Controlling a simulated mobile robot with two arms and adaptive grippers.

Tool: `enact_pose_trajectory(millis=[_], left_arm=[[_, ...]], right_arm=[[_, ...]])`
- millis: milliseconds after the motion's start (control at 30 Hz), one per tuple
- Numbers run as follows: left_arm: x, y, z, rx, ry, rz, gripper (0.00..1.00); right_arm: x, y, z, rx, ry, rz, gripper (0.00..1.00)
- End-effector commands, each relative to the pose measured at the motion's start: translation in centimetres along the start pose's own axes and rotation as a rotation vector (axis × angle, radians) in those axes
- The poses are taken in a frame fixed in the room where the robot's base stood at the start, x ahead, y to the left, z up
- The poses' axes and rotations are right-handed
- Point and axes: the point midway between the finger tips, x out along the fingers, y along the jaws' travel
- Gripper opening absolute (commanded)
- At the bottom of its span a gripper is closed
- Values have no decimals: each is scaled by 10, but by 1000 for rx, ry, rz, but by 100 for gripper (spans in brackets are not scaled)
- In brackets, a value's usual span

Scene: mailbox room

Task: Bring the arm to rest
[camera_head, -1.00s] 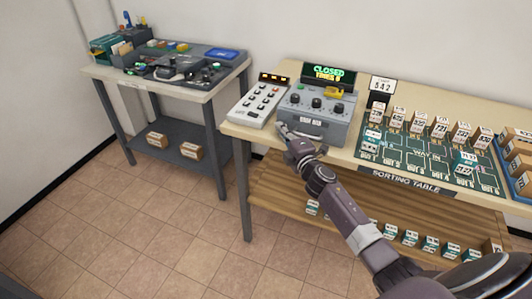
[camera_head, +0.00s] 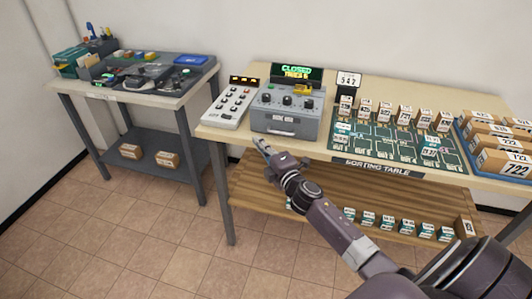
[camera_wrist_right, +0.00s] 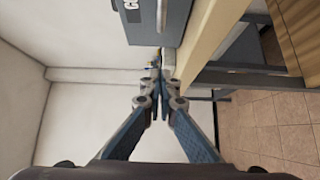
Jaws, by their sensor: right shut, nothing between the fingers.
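My right gripper (camera_head: 262,146) shows in the head view in front of the sorting table's (camera_head: 215,133) front edge, just below the grey control box (camera_head: 286,122). It also shows in the right wrist view (camera_wrist_right: 161,80), where its two fingers meet at the tips with nothing between them. The fingers look apart from the box and the table edge. My left gripper is not in view.
A keypad device (camera_head: 232,105) stands left of the grey box. A green sorting board (camera_head: 395,143) with several small boxes and a blue tray (camera_head: 477,157) of parcels lie to the right. A second table (camera_head: 186,97) stands at the left. The floor in front is free.

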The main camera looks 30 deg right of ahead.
Motion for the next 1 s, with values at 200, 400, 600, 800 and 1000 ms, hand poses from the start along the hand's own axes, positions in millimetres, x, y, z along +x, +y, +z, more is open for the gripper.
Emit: enact_pose_trajectory(millis=[200, 400, 600, 800, 1000], left_arm=[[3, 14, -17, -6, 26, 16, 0], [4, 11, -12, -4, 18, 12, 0], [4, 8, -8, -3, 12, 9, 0], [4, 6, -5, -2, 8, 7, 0], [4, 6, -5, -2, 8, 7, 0]], right_arm=[[-35, -1, -1, 1, 2, -1, 0], [-48, 0, -1, 1, 1, 0, 0], [-50, -2, 0, 4, 0, -3, 0], [-60, -70, 4, 112, -33, -121, 0], [-107, -212, 4, 343, -130, -367, 0]])
